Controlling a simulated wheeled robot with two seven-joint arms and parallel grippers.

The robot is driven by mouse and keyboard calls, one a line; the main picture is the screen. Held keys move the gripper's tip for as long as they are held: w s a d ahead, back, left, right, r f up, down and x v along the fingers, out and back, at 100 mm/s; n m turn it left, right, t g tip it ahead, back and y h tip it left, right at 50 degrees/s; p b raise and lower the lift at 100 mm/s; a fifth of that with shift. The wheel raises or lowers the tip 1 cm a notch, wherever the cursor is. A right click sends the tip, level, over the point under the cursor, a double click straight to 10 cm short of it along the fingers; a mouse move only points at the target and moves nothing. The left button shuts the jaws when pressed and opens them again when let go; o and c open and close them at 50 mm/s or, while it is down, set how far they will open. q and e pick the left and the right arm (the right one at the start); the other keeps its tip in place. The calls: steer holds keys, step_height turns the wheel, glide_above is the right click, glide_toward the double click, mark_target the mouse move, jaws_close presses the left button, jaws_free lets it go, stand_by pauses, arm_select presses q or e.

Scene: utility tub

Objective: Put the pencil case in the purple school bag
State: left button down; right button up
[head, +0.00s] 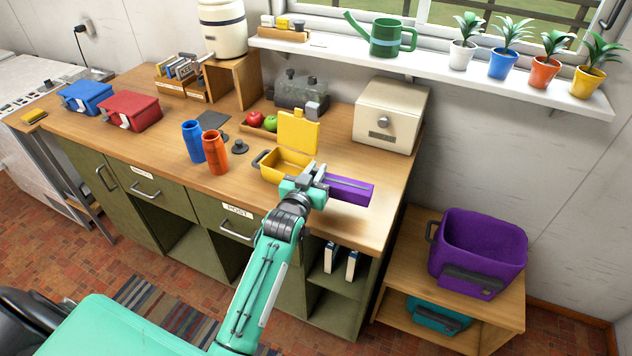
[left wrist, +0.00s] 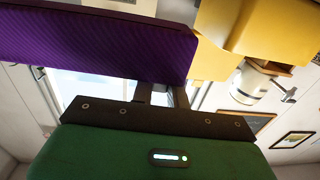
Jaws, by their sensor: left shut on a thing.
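The pencil case (head: 350,191) is a long purple box shape. My left gripper (head: 318,182) is shut on it near its left end, over the right part of the wooden counter. In the left wrist view the pencil case (left wrist: 95,42) crosses the upper left, in front of the fingers. I cannot tell if it touches the counter. The purple school bag (head: 480,248) stands open at the top on a low wooden stand, right of and lower than the counter. My right gripper is not in view.
An open yellow lunch box (head: 283,165) stands just left of the gripper. A cream bread bin (head: 390,115) is behind it. Orange (head: 215,153) and blue (head: 193,142) bottles stand further left. A teal bag (head: 438,316) lies under the school bag (head: 480,290). The counter's right edge lies between.

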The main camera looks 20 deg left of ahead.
arm_select(q)
step_height(320, 180, down, 3)
steer(key=shift+p, duration=0.3)
steer(key=shift+f+p, duration=0.3)
steer(key=shift+f, duration=0.25)
steer(key=shift+f, duration=0.1)
steer(key=shift+f, duration=0.1)
steer(key=c, duration=1.4)
jaws_free()
steer(key=shift+f, duration=0.1)
